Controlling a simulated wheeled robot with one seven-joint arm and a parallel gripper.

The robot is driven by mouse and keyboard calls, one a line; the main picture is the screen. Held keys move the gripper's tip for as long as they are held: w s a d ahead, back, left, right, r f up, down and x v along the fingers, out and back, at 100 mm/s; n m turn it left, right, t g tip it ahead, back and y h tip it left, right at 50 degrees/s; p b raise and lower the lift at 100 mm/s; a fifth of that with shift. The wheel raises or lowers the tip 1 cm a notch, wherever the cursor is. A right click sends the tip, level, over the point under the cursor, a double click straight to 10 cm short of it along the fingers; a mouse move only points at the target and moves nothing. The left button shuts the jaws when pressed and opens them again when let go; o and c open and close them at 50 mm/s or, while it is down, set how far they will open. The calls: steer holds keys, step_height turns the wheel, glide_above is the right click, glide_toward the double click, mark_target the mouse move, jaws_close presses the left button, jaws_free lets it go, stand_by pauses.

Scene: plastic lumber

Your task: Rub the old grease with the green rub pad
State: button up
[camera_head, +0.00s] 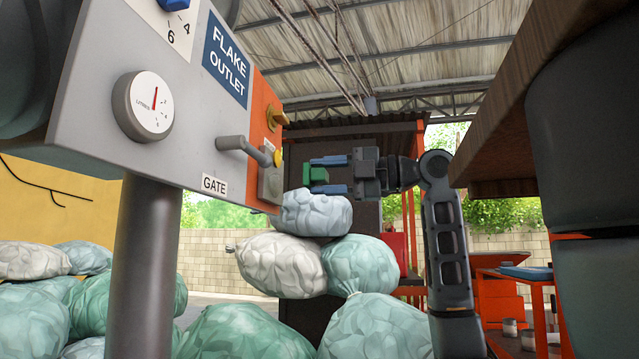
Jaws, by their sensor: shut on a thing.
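My gripper (313,174) is shut on the green rub pad (318,175), which sits between its two blue fingers. The gripper points left at the grey machine panel (185,130), just right of its right end. A gap shows between the pad and the grey block (271,184) on the panel's orange end face. A small yellow spot (278,158) shows above that block, near the end of the grey gate handle (240,148). I cannot tell for certain whether this spot is the old grease.
A yellow lever (277,117) juts from the orange end face (266,100). A round dial (143,106) is on the panel front. Stacked bags (282,264) lie below and behind. A brown tabletop (535,90) overhangs at right.

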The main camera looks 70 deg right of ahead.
mark_target(281, 188)
steer(key=w+p, duration=0.1)
steer(key=w, duration=0.5)
steer(key=shift+a, duration=0.25)
steer(key=shift+w+a, duration=0.1)
steer(key=shift+w, duration=0.9)
stand_by(0.7)
steer(key=shift+d, duration=2.1)
steer(key=shift+w+d+p, duration=0.2)
steer(key=shift+d+p, duration=0.1)
steer(key=shift+d, duration=0.7)
steer(key=shift+w+d+p, duration=0.15)
steer(key=shift+d+p, duration=0.15)
steer(key=shift+d, duration=0.7)
